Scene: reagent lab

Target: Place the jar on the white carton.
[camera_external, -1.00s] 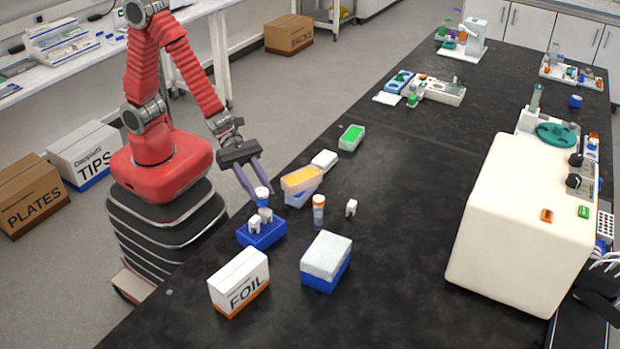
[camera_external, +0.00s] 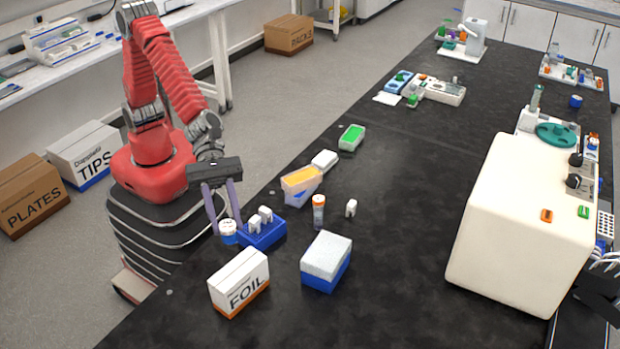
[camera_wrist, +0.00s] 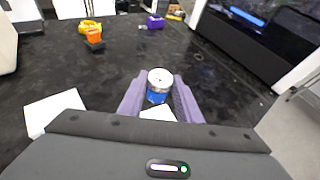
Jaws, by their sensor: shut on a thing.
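The jar, a small blue-and-white one with a white lid (camera_external: 228,227), is held between the purple fingertips of my gripper (camera_external: 227,230). My gripper is shut on it. In the wrist view the jar (camera_wrist: 160,78) shows upright between the two fingers (camera_wrist: 159,95). The white carton (camera_external: 235,280), marked FOIL with an orange base, stands on the black bench below and slightly right of the jar in the external view. The jar is apart from the carton; its exact height above the bench is hard to tell.
A blue rack with white pieces (camera_external: 262,236) sits just right of the jar. A blue-and-white box (camera_external: 326,262) stands right of the carton. An orange-capped vial (camera_external: 319,210) and a yellow-topped box (camera_external: 301,180) are farther back. The bench middle (camera_external: 410,200) is clear.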

